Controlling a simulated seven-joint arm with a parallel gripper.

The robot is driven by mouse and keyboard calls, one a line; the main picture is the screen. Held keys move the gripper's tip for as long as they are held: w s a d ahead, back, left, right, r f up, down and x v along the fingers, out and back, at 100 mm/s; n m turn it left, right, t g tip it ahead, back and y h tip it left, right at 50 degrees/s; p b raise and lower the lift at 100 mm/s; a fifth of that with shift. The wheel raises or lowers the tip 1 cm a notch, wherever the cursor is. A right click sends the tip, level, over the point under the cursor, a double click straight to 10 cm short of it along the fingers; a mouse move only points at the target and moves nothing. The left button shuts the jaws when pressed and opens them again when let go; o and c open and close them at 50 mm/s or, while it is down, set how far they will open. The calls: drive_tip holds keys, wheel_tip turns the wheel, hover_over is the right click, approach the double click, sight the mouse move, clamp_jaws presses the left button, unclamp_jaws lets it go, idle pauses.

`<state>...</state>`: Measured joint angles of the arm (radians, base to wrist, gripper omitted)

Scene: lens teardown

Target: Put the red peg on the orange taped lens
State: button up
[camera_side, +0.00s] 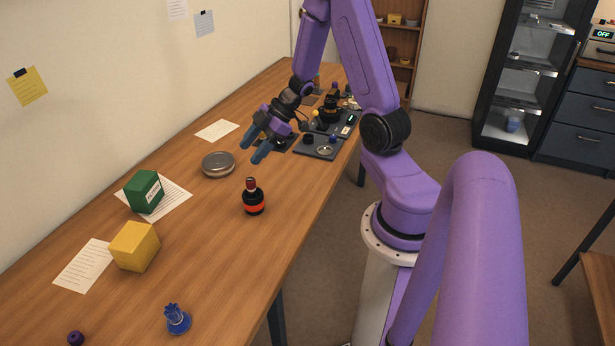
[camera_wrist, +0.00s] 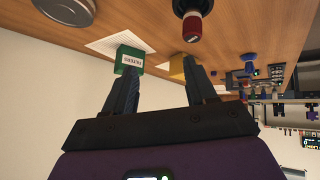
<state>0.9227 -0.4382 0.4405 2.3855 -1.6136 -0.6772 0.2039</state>
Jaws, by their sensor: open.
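The orange taped lens (camera_side: 254,208) is a black cylinder with a bright orange band, standing upright on the wooden table. The red peg (camera_side: 251,184) stands upright on top of it. In the wrist view the red peg (camera_wrist: 192,28) shows at the top, with the dark lens (camera_wrist: 180,7) behind it and the orange band not clear. My gripper (camera_side: 255,148) is open and empty, above the table and apart from the peg, farther back in the side view. Its two fingers (camera_wrist: 159,66) show spread in the wrist view.
A round metal tin (camera_side: 218,164) sits behind the lens. A green box (camera_side: 144,191), a yellow block (camera_side: 135,246) and a blue part (camera_side: 177,319) stand nearer the camera. Dark trays (camera_side: 318,148) with small parts lie at the back right. The table around the lens is clear.

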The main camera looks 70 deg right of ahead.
drive_tip(key=s+a+r+h, duration=0.2)
drive_tip(key=a+r+h, duration=0.4)
drive_tip(key=a, duration=0.8)
drive_tip(key=s+a+r+g, duration=0.1)
drive_tip(key=s+a+g, duration=0.1)
drive_tip(key=s, duration=0.9)
drive_tip(key=s+a+r+g, duration=0.2)
drive_tip(key=s+a+g, duration=0.1)
drive_tip(key=s, duration=0.8)
drive_tip(key=shift+r+n+g+y, duration=0.3)
drive_tip(key=shift+n+g+y, duration=0.1)
